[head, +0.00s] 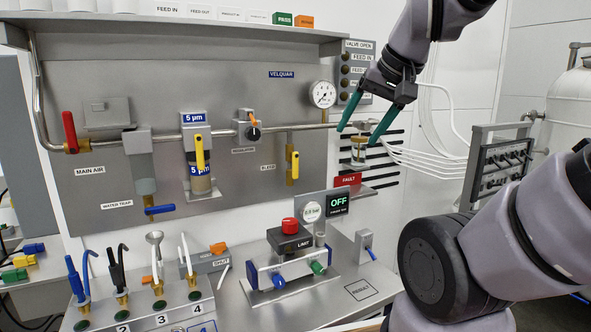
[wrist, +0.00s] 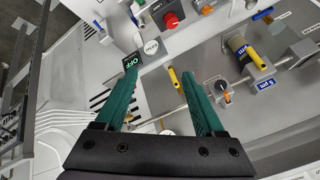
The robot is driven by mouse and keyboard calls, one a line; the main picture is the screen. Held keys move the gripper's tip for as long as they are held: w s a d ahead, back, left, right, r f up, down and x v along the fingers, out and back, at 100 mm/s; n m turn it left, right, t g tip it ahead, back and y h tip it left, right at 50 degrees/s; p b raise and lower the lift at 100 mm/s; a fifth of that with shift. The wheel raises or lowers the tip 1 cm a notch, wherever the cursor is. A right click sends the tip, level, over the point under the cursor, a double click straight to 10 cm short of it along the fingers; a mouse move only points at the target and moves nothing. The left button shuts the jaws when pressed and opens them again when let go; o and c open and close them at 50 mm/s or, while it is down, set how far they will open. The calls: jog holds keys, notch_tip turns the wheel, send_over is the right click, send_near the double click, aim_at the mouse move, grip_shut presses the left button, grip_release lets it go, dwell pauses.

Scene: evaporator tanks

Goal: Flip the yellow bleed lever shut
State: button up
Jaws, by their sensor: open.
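The yellow bleed lever (head: 292,163) hangs straight down from the steel pipe on the panel, right of a small label that seems to read "BLEED". My gripper (head: 356,136) is open and empty, to the right of the lever and apart from it. In the wrist view the lever (wrist: 174,78) shows between the fingertips of my gripper (wrist: 159,71), close to the right finger. Whether that finger is level with the lever in depth is unclear.
Another yellow lever (head: 200,153) sits on the 5 µm filter. A regulator knob (head: 254,133), a pressure gauge (head: 322,94) and a small glass cup (head: 358,152) are near the pipe. The red-topped unit (head: 290,226) stands on the bench below.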

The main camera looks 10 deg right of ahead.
jog(key=shift+w, duration=0.1)
jog(key=c, duration=0.5)
jog(key=shift+w+a+g, duration=0.1)
jog(key=shift+w+g, duration=0.2)
grip_shut()
jog(key=w+a+n+h, duration=0.3)
jog(key=w+a, duration=0.5)
jog(key=w, duration=0.3)
jog(key=w+a+f+n+h, duration=0.1)
jog(key=w+a+n+h, duration=0.1)
jog(key=w+a, duration=0.6)
jog(key=w+h, duration=0.1)
jog(key=w, duration=0.1)
jog(key=shift+w+f+n+g, duration=0.15)
jog(key=shift+w+n+g, duration=0.15)
jog(key=shift+w+n, duration=0.1)
